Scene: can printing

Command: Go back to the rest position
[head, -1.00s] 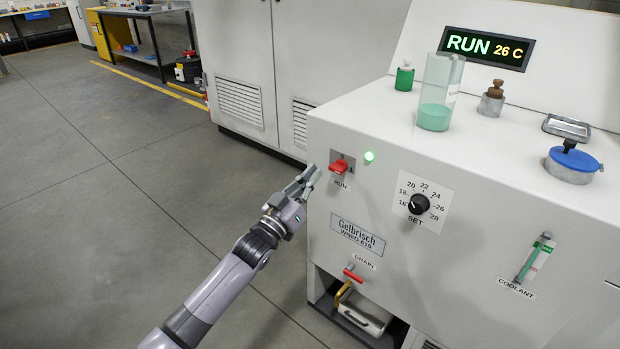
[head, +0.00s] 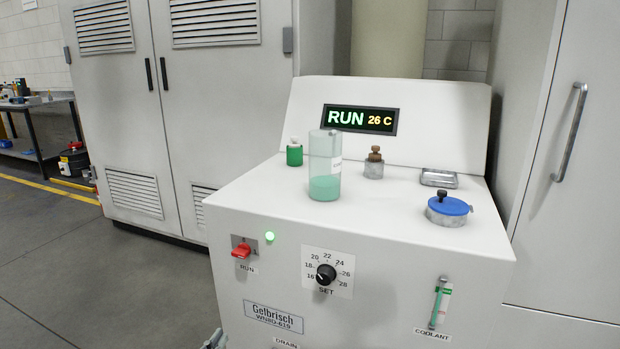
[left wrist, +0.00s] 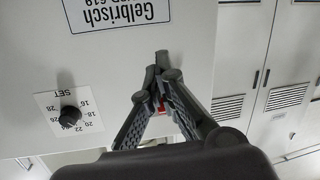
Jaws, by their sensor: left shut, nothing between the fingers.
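My left gripper (head: 215,340) shows only as a small part at the bottom edge of the head view, by the machine's front left edge and below the red RUN switch (head: 241,250). In the left wrist view the left gripper (left wrist: 160,72) has its fingertips together, with nothing held. A bit of red shows between its fingers there, behind them. The white machine (head: 360,215) has a lit display (head: 360,119) reading RUN 26 C and a lit green lamp (head: 269,237). My right gripper is out of view.
On the machine top stand a clear vessel of green liquid (head: 324,165), a green bottle (head: 294,154), a brown-capped jar (head: 374,163), a metal tray (head: 438,178) and a blue-lidded pot (head: 448,209). Cabinets (head: 215,90) stand behind. Open floor (head: 90,270) lies at left.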

